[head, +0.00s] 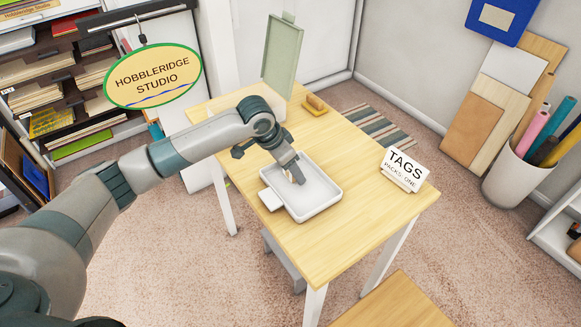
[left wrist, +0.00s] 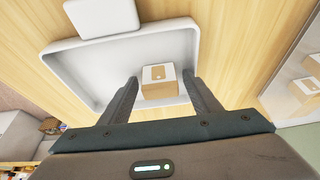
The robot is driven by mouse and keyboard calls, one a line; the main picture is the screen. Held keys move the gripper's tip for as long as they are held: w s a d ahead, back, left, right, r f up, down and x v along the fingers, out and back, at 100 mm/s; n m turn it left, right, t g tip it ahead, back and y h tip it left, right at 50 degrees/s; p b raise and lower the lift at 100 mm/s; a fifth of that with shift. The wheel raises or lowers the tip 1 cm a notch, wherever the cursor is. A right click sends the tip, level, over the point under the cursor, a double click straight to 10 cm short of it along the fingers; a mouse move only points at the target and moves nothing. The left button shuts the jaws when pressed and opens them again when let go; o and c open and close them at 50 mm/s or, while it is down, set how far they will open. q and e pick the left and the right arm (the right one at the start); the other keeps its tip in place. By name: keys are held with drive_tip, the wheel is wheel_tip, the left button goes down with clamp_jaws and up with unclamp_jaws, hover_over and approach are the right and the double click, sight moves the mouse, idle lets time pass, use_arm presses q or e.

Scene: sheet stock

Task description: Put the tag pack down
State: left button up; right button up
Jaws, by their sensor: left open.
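The tag pack (left wrist: 158,80) is a small tan box with a white label on its top. In the left wrist view it is inside the white tray (left wrist: 105,62), near one wall. The tray (head: 318,197) lies on the wooden table (head: 350,235) in the head view. My left gripper (head: 298,180) reaches down into the tray from above. In the left wrist view the left gripper (left wrist: 161,77) is open, with a finger on either side of the pack and a small gap at each. In the head view the gripper mostly hides the pack. My right gripper is not in view.
A white sign reading TAGS (head: 404,168) stands at the table's right corner. A green upright panel (head: 283,55) and a small wooden block (head: 315,104) are at the far end. A small white plate (head: 270,199) adjoins the tray's left side. The table's front is clear.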

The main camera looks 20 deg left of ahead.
use_arm(q)
drive_tip(key=b+v, duration=0.2)
drive_tip(key=v, duration=1)
drive_tip(key=shift+r, duration=0.15)
